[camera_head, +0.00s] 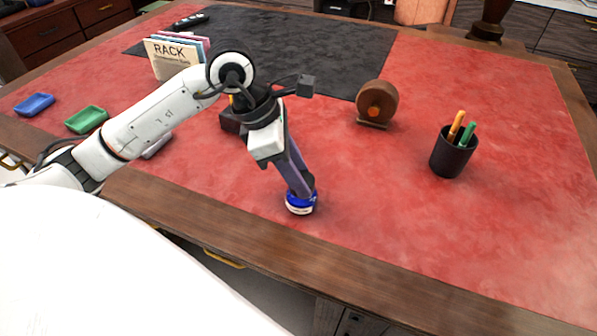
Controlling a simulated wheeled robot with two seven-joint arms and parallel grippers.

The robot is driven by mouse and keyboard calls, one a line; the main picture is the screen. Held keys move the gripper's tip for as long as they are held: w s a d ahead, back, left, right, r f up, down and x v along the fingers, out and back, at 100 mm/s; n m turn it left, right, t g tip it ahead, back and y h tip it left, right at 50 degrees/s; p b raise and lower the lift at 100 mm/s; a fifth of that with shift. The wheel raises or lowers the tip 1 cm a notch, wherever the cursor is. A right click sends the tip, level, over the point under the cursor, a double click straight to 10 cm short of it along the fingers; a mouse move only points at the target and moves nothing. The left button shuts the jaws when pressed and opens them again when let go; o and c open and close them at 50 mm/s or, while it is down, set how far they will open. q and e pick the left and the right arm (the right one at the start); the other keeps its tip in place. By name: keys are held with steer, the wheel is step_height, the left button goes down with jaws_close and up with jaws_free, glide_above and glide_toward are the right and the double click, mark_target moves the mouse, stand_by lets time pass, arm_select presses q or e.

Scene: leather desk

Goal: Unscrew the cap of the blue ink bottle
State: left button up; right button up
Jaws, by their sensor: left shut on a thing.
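The blue ink bottle (300,207) stands upright on the red leather near the front edge of the desk. It is blue with a pale label band low on its side. My left gripper (301,192) reaches down onto it from above, its fingers shut at the top of the bottle. The cap is hidden by the fingers, so I cannot tell whether it is loose on the bottle. My right gripper is not in view.
A black pen cup (452,155) stands to the right, with a round wooden object (376,104) behind. Blue (34,105) and green (86,120) trays lie at left, near books (172,58). A dark item is partly hidden behind my gripper. Leather right of the bottle is clear.

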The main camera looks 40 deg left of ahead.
arm_select(q)
steer(key=shift+f, duration=0.1)
steer(key=n+y, duration=0.1)
steer(key=n, duration=0.1)
steer(key=shift+s+d+n+t, duration=0.1)
steer(key=shift+n+t, duration=0.2)
steer(key=shift+n, duration=0.7)
steer(key=n+y, duration=0.1)
steer(key=n, duration=0.3)
steer(key=shift+s+d+t+y, duration=0.1)
steer(key=shift+t+y, duration=0.3)
steer(key=shift+d+n+y, duration=0.15)
steer(key=shift+n+y, duration=0.25)
steer(key=shift+n, duration=0.6)
steer(key=shift+n+y, duration=0.4)
steer(key=shift+n, duration=0.6)
